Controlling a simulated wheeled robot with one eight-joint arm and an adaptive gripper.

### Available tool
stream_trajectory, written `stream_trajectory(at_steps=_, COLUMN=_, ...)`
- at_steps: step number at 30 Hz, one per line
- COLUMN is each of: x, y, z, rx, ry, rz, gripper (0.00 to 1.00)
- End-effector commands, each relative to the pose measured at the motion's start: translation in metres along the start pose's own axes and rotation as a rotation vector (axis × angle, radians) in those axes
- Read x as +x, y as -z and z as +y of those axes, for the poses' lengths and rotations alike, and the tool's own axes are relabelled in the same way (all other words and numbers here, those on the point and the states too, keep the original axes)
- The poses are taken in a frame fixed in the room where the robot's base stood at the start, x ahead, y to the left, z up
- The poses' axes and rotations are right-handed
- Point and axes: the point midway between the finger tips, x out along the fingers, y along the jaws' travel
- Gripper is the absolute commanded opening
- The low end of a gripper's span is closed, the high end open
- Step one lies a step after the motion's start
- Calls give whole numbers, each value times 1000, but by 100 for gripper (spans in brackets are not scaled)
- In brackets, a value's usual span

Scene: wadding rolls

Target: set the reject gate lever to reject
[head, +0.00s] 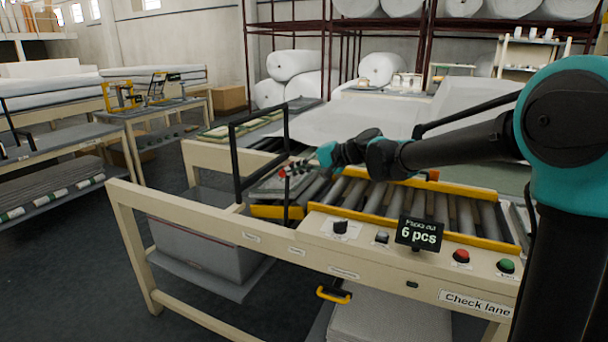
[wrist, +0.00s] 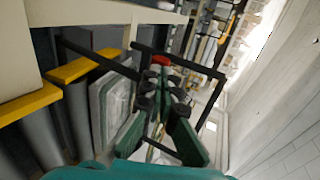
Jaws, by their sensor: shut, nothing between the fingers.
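A small red knob (head: 283,173), possibly the end of the reject gate lever, shows at the left end of the roller lane, beside a black upright frame (head: 237,165). In the wrist view the red knob (wrist: 161,60) lies just beyond my fingertips. My gripper (head: 292,170) is shut and empty close to the knob; its fingers (wrist: 160,88) meet in the wrist view. I cannot tell whether they touch the knob. The lever's shaft and its setting are not clear, partly hidden by the frame and fingers.
The check lane has grey rollers (head: 372,192) between yellow rails (head: 385,225). Its front panel carries a black knob (head: 340,227), a "6 pcs" display (head: 419,234), a red button (head: 461,256) and a green button (head: 506,266). A flat pack (wrist: 112,98) lies beside my fingers.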

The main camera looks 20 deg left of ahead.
Motion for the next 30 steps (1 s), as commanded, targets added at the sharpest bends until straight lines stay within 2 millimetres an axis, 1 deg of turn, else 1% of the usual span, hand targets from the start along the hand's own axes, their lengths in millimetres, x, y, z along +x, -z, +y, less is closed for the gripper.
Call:
stream_trajectory(at_steps=1, x=6, y=-1, z=-5, rx=-3, ry=-23, rz=-3, gripper=0)
stream_trajectory(at_steps=6, x=24, y=-1, z=-16, rx=-3, ry=-108, rz=-3, gripper=0)
stream_trajectory(at_steps=16, x=58, y=0, z=-32, rx=-2, ry=-257, rz=-1, gripper=0)
stream_trajectory(at_steps=21, x=71, y=0, z=-36, rx=0, ry=-259, rz=-1, gripper=0)
stream_trajectory(at_steps=30, x=84, y=0, z=-40, rx=-1, ry=-257, rz=0, gripper=0)
